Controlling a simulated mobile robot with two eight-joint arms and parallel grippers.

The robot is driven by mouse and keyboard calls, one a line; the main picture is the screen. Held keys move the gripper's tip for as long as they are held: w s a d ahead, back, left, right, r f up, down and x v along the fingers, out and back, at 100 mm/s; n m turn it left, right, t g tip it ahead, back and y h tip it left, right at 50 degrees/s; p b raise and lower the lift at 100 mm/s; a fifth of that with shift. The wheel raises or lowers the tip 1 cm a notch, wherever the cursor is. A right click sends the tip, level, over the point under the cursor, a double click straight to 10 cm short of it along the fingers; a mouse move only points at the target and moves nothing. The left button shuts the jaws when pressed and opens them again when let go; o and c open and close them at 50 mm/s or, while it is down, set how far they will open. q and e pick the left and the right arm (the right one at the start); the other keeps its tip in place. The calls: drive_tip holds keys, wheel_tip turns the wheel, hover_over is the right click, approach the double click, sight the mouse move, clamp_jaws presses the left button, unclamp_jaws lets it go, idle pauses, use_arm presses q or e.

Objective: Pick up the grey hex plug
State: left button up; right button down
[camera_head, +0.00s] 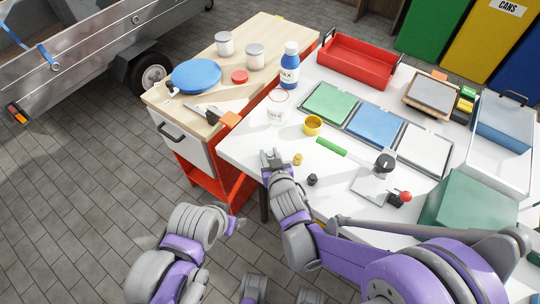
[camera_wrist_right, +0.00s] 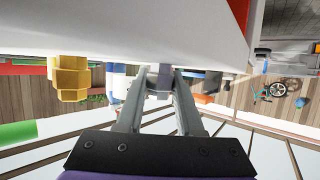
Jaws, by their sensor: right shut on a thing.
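My right gripper (camera_head: 271,158) is at the near left edge of the white table. In the right wrist view its two fingers (camera_wrist_right: 160,84) close on a small grey piece, the grey hex plug (camera_wrist_right: 160,76). In the head view the plug is hard to tell from the grey fingers. A yellow hex plug (camera_head: 297,159) stands just right of the gripper; it also shows in the wrist view (camera_wrist_right: 68,78), apart from the fingers. My left arm hangs low at the bottom left, off the table; its fingers are not clear.
A black plug (camera_head: 312,180), a green rod (camera_head: 331,147) and a yellow cup (camera_head: 313,126) stand or lie near the gripper. A white tub (camera_head: 278,107) is behind. Green, blue and white trays (camera_head: 375,126) line the table beyond. A metal device with a red knob (camera_head: 376,182) stands right.

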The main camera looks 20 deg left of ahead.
sight(270, 152)
wheel_tip(270, 152, up, 10)
drive_tip(key=p, duration=0.2)
drive_tip(key=shift+p, duration=0.4)
use_arm(q)
wheel_tip(270, 152, up, 3)
idle(0.8)
